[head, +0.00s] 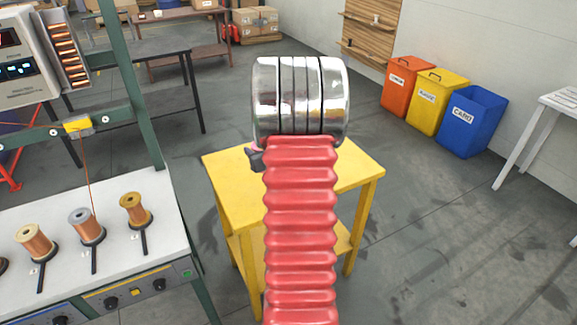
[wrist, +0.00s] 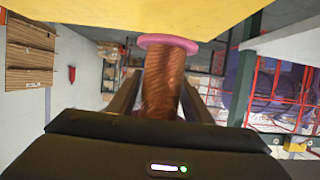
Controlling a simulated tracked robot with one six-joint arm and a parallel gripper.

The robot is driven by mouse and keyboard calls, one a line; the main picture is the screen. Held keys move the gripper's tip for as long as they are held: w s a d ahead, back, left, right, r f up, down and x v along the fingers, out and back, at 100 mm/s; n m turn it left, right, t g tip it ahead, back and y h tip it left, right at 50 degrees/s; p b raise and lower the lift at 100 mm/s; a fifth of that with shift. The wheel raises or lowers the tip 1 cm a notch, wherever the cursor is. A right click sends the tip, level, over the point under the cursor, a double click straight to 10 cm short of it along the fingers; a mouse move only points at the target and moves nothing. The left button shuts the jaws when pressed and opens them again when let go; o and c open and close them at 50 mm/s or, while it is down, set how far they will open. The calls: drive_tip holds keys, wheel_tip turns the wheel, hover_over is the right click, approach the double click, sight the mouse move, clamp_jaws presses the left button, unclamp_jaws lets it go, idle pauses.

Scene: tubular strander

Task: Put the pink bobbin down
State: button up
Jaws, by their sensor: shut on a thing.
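The pink bobbin shows in the wrist view as a copper-brown wound body (wrist: 163,85) with a pink flange at its upper end in the picture. My gripper (wrist: 160,92) is shut on it, with one dark finger on each side of the winding. The pink flange lies against the edge of the yellow table surface (wrist: 120,15) in the picture; I cannot tell whether they touch. In the head view my red arm hides most of the bobbin; a dark gripper part (head: 256,160) shows over the yellow table (head: 228,172).
A white bench (head: 130,235) with several wound spools on pegs stands at left, beside a green frame. Orange (head: 402,92), yellow (head: 437,103) and blue (head: 472,122) bins stand at back right. The visible yellow table top is clear beside my arm.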

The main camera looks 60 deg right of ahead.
drive_tip(key=shift+f, duration=2.85)
drive_tip(key=shift+f, duration=0.1)
drive_tip(key=shift+f, duration=2)
drive_tip(key=shift+f, duration=0.15)
drive_tip(key=o, duration=1.2)
drive_tip(key=shift+o, duration=0.2)
